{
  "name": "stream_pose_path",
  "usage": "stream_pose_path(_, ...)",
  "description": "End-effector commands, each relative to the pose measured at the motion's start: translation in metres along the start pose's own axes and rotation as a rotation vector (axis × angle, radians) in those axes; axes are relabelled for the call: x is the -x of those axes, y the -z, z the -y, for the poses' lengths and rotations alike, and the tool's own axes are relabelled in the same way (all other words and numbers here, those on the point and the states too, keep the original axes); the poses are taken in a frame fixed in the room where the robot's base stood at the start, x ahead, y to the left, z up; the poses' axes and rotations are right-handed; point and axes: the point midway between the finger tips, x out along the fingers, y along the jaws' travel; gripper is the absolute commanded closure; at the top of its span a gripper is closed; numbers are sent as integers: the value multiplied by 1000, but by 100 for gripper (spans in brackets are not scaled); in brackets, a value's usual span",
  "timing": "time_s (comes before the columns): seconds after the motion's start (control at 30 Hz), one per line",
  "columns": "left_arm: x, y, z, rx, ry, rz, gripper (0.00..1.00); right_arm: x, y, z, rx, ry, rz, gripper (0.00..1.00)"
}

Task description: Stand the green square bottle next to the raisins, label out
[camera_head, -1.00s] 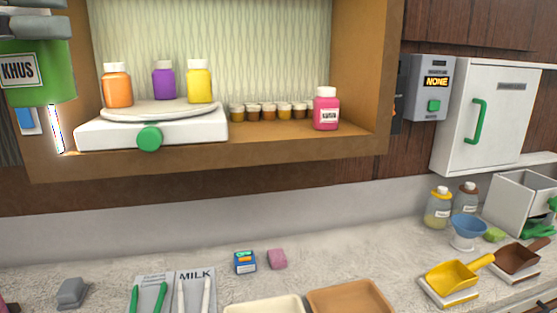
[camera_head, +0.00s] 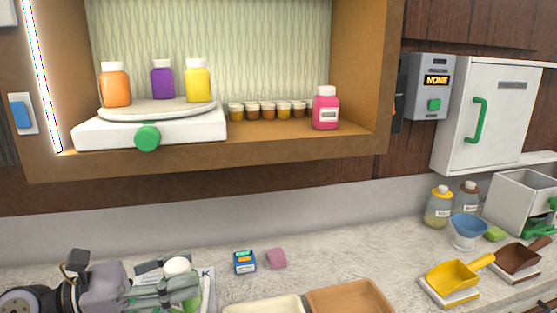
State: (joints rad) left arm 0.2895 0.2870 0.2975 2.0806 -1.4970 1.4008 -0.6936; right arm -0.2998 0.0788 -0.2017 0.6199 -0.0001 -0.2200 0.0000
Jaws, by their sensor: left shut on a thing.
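My left gripper (camera_head: 160,290) is low at the front left, over the counter. It is shut on the green bottle, whose white cap (camera_head: 177,266) and a strip of green body (camera_head: 191,298) show between and behind the fingers. Most of the bottle and its label are hidden, and I cannot tell whether it touches the counter. My right gripper is not in view.
A shelf niche (camera_head: 220,158) holds a white turntable (camera_head: 190,130) with orange, purple and yellow bottles, small cups and a pink bottle (camera_head: 326,110). A blue funnel (camera_head: 468,229), yellow scoop (camera_head: 452,277), brown tray (camera_head: 348,297) and small blue box (camera_head: 244,262) are on the counter.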

Motion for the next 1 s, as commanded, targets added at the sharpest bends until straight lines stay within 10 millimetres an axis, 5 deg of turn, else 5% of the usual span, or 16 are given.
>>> stream_pose_path(0.2, 22, 82, 20, 12, -90, 0, 88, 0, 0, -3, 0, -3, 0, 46)
stream_pose_path(0.4, 40, 128, 38, 5, -164, 0, 88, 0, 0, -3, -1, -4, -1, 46)
stream_pose_path(0.73, 44, 152, 47, 13, -303, -11, 88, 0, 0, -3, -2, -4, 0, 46)
stream_pose_path(1.0, 45, 150, 47, 9, -562, -8, 88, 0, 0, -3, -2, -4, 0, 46)
